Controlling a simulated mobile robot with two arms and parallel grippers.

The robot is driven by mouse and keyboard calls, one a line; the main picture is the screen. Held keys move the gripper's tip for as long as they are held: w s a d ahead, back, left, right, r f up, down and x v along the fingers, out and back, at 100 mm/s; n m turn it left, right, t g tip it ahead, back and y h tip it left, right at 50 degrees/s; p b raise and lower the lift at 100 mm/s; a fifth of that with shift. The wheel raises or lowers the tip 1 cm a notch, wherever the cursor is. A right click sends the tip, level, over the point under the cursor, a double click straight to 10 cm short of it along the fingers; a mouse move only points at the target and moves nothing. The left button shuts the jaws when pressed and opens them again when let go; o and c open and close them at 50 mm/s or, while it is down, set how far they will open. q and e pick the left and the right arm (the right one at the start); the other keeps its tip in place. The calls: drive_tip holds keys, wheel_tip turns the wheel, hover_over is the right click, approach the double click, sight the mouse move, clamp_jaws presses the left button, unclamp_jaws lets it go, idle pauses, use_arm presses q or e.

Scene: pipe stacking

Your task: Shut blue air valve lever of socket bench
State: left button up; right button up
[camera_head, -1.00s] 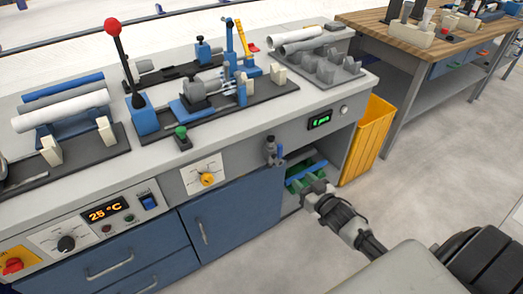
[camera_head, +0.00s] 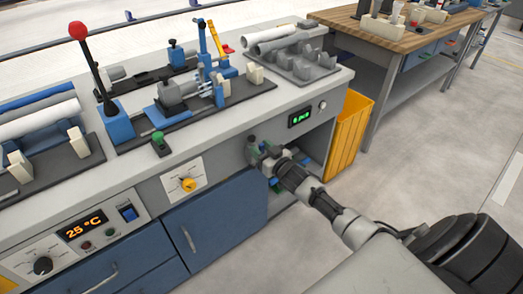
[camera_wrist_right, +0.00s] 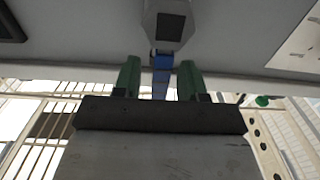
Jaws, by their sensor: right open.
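The air valve (camera_head: 252,146) is a small grey fitting on the front of the socket bench (camera_head: 215,148). My right gripper (camera_head: 264,154) is at the valve and covers most of it in the head view. In the right wrist view the grey valve body (camera_wrist_right: 168,24) is straight ahead, and its blue lever (camera_wrist_right: 161,76) is between the green fingertips of my right gripper (camera_wrist_right: 159,80). The fingers are open, with a gap on each side of the lever. My left gripper is not in view.
A green-lit display (camera_head: 300,117) is right of the valve on the bench front. A yellow bin (camera_head: 349,135) stands at the bench's right end. A yellow knob (camera_head: 188,184) is left of the valve.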

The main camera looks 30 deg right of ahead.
clamp_jaws()
